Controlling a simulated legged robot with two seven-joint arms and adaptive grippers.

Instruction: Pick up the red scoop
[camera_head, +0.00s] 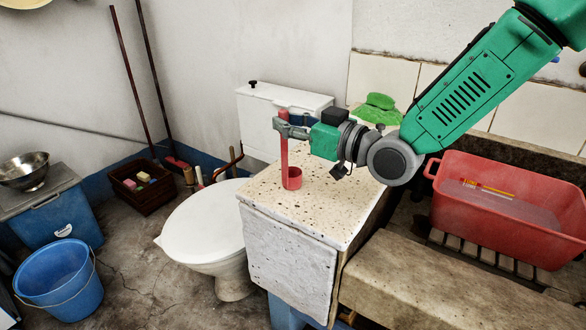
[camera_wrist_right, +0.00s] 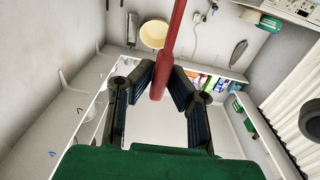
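The red scoop (camera_head: 292,178) is upright, with its small cup low at the speckled stone top (camera_head: 262,190) and its long handle pointing up. I cannot tell whether the cup touches the stone. My right gripper (camera_head: 281,128) comes from the right and is at the upper part of the handle. In the right wrist view the red handle (camera_wrist_right: 171,45) runs between the two dark fingertips (camera_wrist_right: 164,72), which close in on it from both sides. My left gripper is not in view.
A red tub (camera_head: 510,205) stands at the right and a green cloth (camera_head: 377,110) lies behind the stone top. A white toilet (camera_head: 205,220) is just left. A blue bucket (camera_head: 60,280) and a brown crate (camera_head: 142,187) stand on the floor farther left.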

